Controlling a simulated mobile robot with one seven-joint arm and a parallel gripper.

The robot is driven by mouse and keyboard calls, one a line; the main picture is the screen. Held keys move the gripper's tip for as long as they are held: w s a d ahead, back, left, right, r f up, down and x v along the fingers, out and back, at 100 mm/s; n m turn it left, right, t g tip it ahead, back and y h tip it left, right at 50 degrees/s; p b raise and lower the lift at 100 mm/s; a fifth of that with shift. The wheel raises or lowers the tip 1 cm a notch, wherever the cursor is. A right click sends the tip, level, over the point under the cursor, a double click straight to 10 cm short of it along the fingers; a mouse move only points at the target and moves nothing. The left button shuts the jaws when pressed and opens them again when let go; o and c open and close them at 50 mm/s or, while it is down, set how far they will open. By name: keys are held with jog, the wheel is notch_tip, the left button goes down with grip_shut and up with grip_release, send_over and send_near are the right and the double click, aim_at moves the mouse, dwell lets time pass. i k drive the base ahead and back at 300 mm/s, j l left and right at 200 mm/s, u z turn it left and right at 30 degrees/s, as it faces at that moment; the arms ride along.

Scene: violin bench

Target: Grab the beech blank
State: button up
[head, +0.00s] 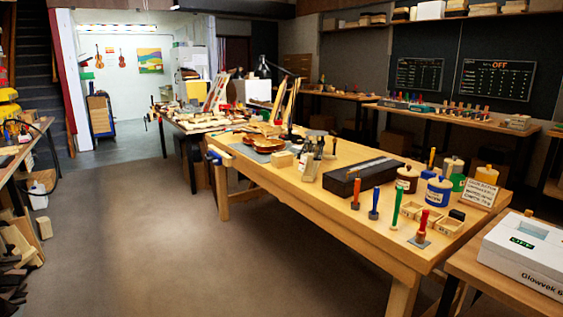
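A plain pale wood block (282,160), which looks like the beech blank, lies on the long wooden workbench (262,178) near its left front edge. It sits in front of a violin body (262,141) on a grey mat and left of a group of small dark bottles (311,160). I cannot read any label on it, so its wood is uncertain. My gripper and arm are not in view.
A black box (361,176), upright coloured-handled tools (375,202) and lidded jars (438,190) stand farther right on the bench. A white machine (525,252) stands on a table at the right. The brown floor (130,240) left of the bench is clear.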

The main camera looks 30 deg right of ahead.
aim_at(280, 160)
jog(key=i+l+z, duration=0.15)
jog(key=i+l, duration=0.2)
jog(key=i, duration=0.25)
jog(key=i+l+z, duration=0.1)
jog(key=i+l, duration=0.2)
jog(key=i, duration=0.25)
jog(key=i+l+z, duration=0.15)
jog(key=i, duration=0.45)
jog(key=i+l+z, duration=0.15)
jog(key=i+l, duration=0.15)
jog(key=i, duration=0.35)
jog(key=i+l+z, duration=0.1)
jog(key=i, duration=0.5)
